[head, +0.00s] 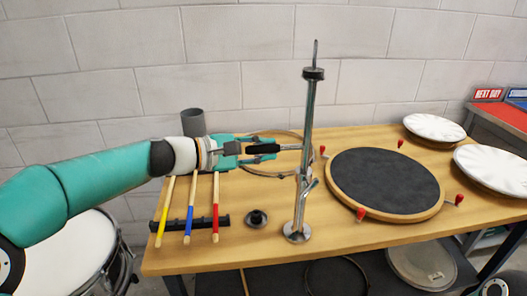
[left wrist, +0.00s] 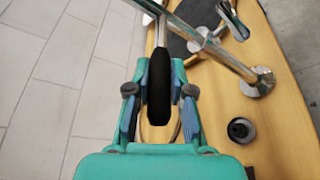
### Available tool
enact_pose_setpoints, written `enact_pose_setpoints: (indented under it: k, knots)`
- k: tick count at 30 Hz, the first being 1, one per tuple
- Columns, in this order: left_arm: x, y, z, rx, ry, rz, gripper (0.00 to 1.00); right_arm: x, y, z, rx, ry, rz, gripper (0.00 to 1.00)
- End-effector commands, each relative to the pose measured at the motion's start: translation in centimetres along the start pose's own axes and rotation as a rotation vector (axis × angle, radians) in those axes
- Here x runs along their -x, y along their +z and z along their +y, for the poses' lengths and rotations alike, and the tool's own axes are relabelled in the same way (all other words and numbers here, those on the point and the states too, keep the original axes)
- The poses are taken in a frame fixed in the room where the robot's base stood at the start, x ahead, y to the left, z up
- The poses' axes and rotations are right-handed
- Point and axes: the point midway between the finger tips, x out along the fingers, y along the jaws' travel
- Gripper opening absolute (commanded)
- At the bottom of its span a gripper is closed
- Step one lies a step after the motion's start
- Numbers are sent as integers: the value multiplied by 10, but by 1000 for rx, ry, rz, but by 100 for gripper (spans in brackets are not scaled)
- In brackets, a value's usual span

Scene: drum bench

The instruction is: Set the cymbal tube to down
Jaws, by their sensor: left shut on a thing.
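The cymbal stand's metal tube (head: 309,120) stands upright on a round base (head: 297,232) on the bench. A black collar (head: 313,74) sits near its top, with a thin rod above. A small clamp lever (head: 309,184) is low on the tube. A black handle (head: 263,148) on a thin metal rod reaches level to the left from the tube. My left gripper (head: 240,149) is shut on this handle. In the left wrist view the handle (left wrist: 159,90) lies between the fingers, and its rod meets the tube (left wrist: 200,35). My right gripper is not visible.
A dark drum pad (head: 384,183) with red lugs lies right of the stand. White drum heads (head: 434,127) lie at far right. A black knob (head: 257,218), a rack of coloured sticks (head: 190,223) and a grey cup (head: 193,122) are left. A hoop (head: 272,171) lies behind.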

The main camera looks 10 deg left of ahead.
Motion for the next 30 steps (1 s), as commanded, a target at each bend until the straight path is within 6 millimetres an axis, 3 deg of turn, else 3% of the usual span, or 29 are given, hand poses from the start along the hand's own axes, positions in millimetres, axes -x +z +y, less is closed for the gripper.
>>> enact_pose_setpoints:
  k: [1, 8, 9, 13, 23, 30]
  knots:
    - [-2, -3, -8, 1, -14, 2, 0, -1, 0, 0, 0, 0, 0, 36]
    - [-2, -4, -9, 3, -19, 3, 0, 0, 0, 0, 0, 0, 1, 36]
    - [-2, -4, -9, 3, -19, 3, 25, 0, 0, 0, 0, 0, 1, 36]
    - [-2, -4, -9, 3, -19, 3, 46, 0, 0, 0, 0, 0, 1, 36]
    - [0, -2, -5, 2, -11, 3, 46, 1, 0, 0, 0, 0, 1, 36]
    - [25, -3, -4, 1, -8, 5, 46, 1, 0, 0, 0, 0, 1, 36]
